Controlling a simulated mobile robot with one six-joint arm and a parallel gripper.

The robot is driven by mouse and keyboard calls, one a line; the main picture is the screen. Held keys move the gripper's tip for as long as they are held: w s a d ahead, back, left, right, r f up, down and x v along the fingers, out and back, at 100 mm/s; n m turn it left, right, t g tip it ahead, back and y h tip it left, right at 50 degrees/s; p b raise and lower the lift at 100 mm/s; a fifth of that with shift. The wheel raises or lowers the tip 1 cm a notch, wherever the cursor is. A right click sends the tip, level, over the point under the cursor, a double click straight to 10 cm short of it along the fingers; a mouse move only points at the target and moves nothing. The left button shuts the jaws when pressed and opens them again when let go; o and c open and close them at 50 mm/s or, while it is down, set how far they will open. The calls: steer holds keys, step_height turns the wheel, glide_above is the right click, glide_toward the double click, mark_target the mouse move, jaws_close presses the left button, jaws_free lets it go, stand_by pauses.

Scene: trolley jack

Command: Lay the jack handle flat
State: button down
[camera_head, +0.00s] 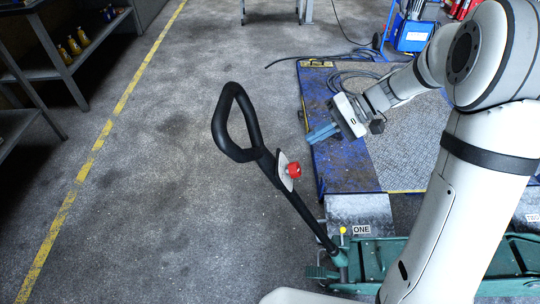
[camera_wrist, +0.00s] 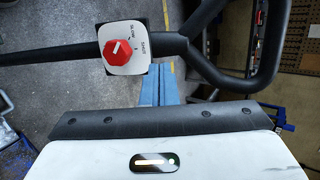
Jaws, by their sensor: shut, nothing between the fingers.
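The jack handle (camera_head: 260,156) is a black bar with a loop grip at its top. In the head view it stands up tilted, leaning to the upper left from the green jack (camera_head: 385,258) on the floor. A red knob (camera_head: 294,170) on a white plate sits below the loop. In the wrist view, the handle (camera_wrist: 55,53) crosses the upper part, with the red knob (camera_wrist: 118,51) left of centre and the loop at right. My gripper (camera_head: 312,137) has blue fingers, shut and empty, right of the handle and apparently apart from it. The fingers (camera_wrist: 158,85) also show in the wrist view.
A blue-edged platform (camera_head: 345,178) with a metal plate lies behind the jack. A label reading ONE (camera_head: 361,229) is by the jack. Shelves (camera_head: 60,60) with bottles stand at the left. The floor left of the handle is clear, with a yellow line (camera_head: 98,145).

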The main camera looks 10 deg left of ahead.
mark_target(266, 157)
steer(key=shift+y, duration=0.6)
steer(key=x, duration=0.5)
steer(key=w+f+x, duration=0.1)
steer(key=x, duration=0.4)
steer(key=w+x, duration=0.1)
steer(key=x, duration=0.4)
steer(key=shift+w+a+f, duration=0.1)
steer(key=shift+f, duration=0.1)
